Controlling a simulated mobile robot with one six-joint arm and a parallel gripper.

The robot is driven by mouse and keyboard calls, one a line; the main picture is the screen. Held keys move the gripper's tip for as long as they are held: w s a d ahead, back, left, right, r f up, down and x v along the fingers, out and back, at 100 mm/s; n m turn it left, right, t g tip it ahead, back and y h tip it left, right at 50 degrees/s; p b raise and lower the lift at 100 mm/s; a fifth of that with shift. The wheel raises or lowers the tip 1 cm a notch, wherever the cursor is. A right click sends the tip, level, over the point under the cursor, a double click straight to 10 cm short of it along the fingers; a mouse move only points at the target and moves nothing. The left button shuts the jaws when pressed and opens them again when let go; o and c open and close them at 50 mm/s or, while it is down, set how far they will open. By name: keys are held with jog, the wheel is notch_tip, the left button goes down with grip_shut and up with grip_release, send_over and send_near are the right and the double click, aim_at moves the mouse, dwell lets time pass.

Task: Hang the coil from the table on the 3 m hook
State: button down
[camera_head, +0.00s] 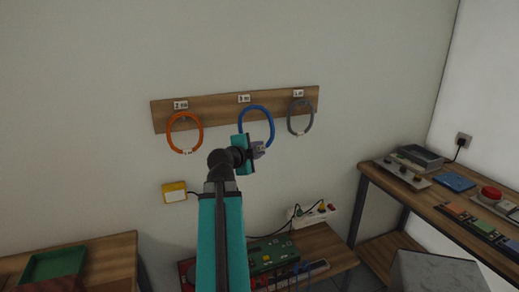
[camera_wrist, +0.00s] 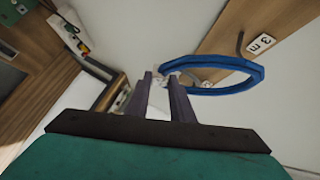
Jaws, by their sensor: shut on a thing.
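A blue coil (camera_head: 257,109) is in front of the wooden hook board at its middle place. It also shows in the wrist view (camera_wrist: 222,91). My gripper (camera_head: 259,150) is shut on its lower edge; the fingertips (camera_wrist: 163,78) meet at the coil's near end in the wrist view. The coil stands roughly upright above my gripper. The "3 m" label (camera_head: 244,99) is just above it. The dark 3 m hook (camera_wrist: 240,44) shows beside the coil in the wrist view. I cannot tell whether the coil touches the hook.
An orange coil (camera_head: 171,133) hangs on the left and a grey coil (camera_head: 311,117) on the right of the wooden board (camera_head: 212,102). Below are a yellow wall box (camera_head: 174,192), a power strip (camera_head: 312,215) and a low bench. A workbench (camera_head: 425,199) stands at the right.

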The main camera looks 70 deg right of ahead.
jog(key=w+d+f+p, duration=0.1)
jog(key=w+d+p, duration=0.1)
jog(key=w+d, duration=0.2)
jog(key=shift+w+d+p, duration=0.35)
jog(key=shift+w+d, duration=0.05)
jog(key=shift+d, duration=0.55)
dwell(0.7)
jog(key=shift+w+d+f+b, duration=0.25)
jog(key=shift+f+b, duration=0.1)
jog(key=shift+b, duration=0.45)
jog(key=shift+f+b, duration=0.3)
jog(key=shift+b, duration=0.75)
jog(key=c, duration=1.5)
grip_release()
jog(key=shift+d, duration=0.1)
jog(key=shift+a, duration=0.2)
jog(key=b+v, duration=0.3)
jog(key=v, duration=1)
jog(key=shift+a+r+b, duration=0.15)
jog(key=shift+a+b, duration=0.05)
jog(key=shift+b, duration=0.15)
jog(key=shift+f+b, duration=2.25)
jog(key=shift+b, duration=0.3)
